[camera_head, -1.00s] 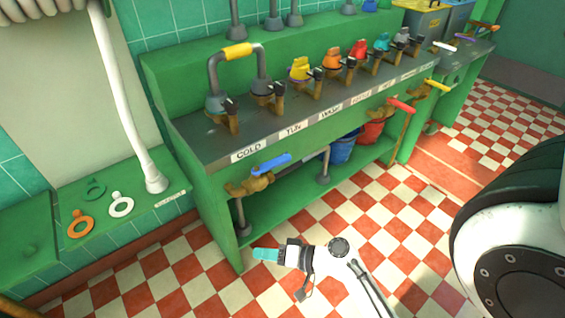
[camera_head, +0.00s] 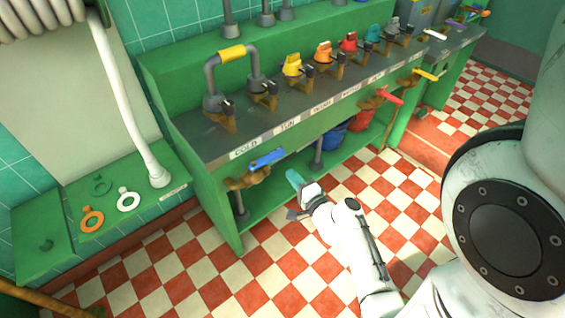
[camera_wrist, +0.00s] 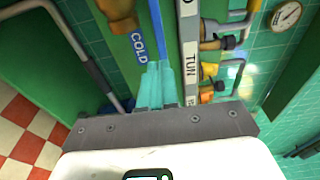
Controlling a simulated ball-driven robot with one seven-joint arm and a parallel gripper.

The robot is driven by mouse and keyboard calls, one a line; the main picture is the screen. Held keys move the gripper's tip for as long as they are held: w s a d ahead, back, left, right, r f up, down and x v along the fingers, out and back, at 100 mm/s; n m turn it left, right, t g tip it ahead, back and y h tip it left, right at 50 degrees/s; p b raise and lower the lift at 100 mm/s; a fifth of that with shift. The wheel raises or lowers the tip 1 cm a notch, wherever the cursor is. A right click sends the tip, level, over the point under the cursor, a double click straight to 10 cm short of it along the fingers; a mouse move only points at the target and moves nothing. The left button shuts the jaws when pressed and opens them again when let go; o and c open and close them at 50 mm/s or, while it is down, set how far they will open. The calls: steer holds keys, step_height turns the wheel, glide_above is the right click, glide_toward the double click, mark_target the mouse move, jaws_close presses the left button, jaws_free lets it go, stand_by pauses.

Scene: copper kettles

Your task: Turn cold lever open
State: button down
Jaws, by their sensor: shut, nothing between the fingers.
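The cold lever is a blue handle (camera_head: 267,159) on a brass valve (camera_head: 248,180) at the bench front, below the COLD label (camera_head: 246,147). It slants slightly up to the right. My gripper (camera_head: 293,178) has teal fingers, shut and empty, just right of and below the lever's right end. In the wrist view the shut fingers (camera_wrist: 155,85) point towards a blue strip (camera_wrist: 156,25) that looks like the lever, beside a COLD label (camera_wrist: 138,47) and a brass fitting (camera_wrist: 117,12). I cannot tell whether the fingers touch the lever.
A red lever (camera_head: 390,96) and a yellow lever (camera_head: 426,74) stick out farther right along the bench. Blue (camera_head: 334,140) and red (camera_head: 361,120) buckets stand on the lower shelf (camera_head: 265,205). The checkered floor (camera_head: 215,270) in front is clear.

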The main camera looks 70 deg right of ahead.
mark_target(267, 159)
steer(key=x, duration=0.6)
steer(key=shift+p, duration=0.4)
steer(key=shift+w, duration=0.15)
